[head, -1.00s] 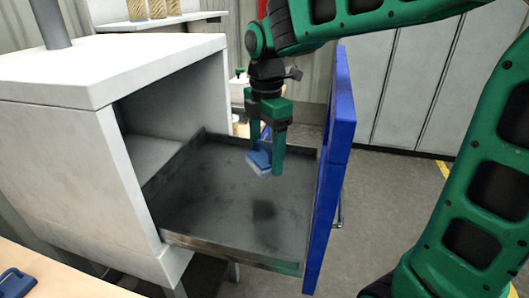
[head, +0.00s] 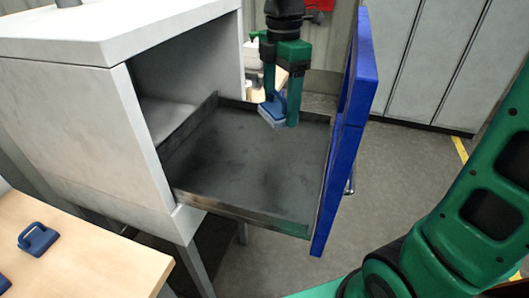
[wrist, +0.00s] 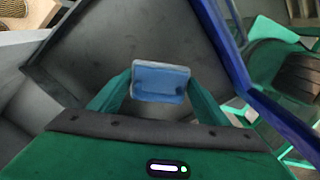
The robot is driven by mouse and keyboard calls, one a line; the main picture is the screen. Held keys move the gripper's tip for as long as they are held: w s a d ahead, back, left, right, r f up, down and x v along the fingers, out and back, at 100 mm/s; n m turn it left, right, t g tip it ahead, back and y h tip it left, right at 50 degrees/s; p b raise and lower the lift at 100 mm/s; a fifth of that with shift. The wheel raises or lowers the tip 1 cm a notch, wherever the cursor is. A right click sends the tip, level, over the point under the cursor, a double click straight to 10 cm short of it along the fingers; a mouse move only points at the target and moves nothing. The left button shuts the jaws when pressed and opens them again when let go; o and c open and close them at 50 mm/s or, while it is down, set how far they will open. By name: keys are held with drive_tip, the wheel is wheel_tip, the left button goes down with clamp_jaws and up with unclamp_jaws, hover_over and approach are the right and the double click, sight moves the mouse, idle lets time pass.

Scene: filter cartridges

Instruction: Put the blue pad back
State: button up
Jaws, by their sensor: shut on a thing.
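My gripper (head: 282,103) is shut on a blue pad (head: 272,110) with a paler underside, held above the back part of an open drawer. In the wrist view the blue pad (wrist: 160,82) sits between the two green fingers. The grey drawer tray (head: 235,160) is pulled out of a white cabinet (head: 75,130) and looks empty. Its blue front panel (head: 345,140) stands on the right. Another blue pad with a handle (head: 38,239) lies on the wooden table at lower left.
A wooden table (head: 95,255) fills the lower left corner, with part of another blue thing (head: 4,284) at the picture's edge. Grey lockers (head: 430,65) stand behind. The tall drawer front and the cabinet side bound the tray; the tray floor is clear.

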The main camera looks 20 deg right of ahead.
drive_tip(key=shift+r, duration=2.65)
drive_tip(key=s+a, duration=0.6)
drive_tip(key=s, duration=0.3)
drive_tip(key=s+a, duration=0.6)
drive_tip(key=s, duration=0.3)
drive_tip(key=shift+a, duration=0.3)
drive_tip(key=shift+s, duration=0.1)
